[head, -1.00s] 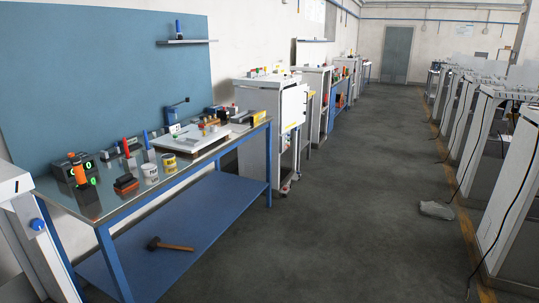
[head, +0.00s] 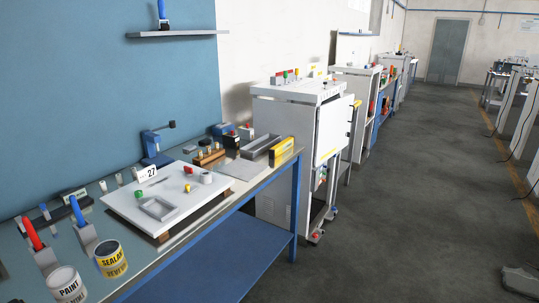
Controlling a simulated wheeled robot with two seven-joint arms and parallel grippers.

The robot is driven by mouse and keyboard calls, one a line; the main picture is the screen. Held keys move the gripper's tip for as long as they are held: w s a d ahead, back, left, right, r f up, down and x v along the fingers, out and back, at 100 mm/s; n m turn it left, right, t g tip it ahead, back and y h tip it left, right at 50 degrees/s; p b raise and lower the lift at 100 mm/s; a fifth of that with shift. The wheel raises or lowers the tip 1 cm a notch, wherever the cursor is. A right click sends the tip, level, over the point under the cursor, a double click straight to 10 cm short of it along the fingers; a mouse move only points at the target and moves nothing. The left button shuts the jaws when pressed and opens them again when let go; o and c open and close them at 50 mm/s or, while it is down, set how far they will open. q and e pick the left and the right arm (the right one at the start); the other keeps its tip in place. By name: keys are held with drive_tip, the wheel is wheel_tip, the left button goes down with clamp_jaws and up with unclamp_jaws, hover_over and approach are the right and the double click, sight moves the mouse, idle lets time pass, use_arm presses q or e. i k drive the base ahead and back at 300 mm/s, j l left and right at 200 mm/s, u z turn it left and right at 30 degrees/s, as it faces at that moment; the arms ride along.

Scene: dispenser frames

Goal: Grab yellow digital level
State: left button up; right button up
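The yellow digital level (head: 282,150) stands at the far right end of the metal-topped workbench, close to its front edge. It is a short yellow bar with a dark marking on its front face. A grey open tray (head: 260,147) lies just behind it to the left. Neither of my grippers shows in the head view.
On the blue-framed workbench (head: 272,183) are a white board (head: 185,212) with a "27" tag, a blue vise (head: 153,147), a paint can (head: 66,285) and a sealant can (head: 110,259). A white cabinet (head: 285,118) stands beyond the bench. The grey floor (head: 415,200) to the right is mostly clear.

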sight(278, 149)
drive_tip(key=i, duration=0.3)
drive_tip(key=i+l+u, duration=0.1)
drive_tip(key=u, duration=0.8)
drive_tip(key=i+l+u, duration=0.4)
drive_tip(key=l, duration=0.3)
drive_tip(key=i+l+u, duration=0.25)
drive_tip(key=l, duration=0.15)
drive_tip(key=i+l+u, duration=0.2)
drive_tip(key=l, duration=0.2)
drive_tip(key=i+l, duration=0.1)
drive_tip(key=l, duration=0.35)
drive_tip(key=i+l, duration=0.1)
drive_tip(key=l, duration=0.3)
drive_tip(key=i+l, duration=0.15)
drive_tip(key=l, duration=0.3)
drive_tip(key=i+l+u, duration=0.1)
drive_tip(key=l, duration=0.3)
drive_tip(key=i+l, duration=0.1)
drive_tip(key=l, duration=0.35)
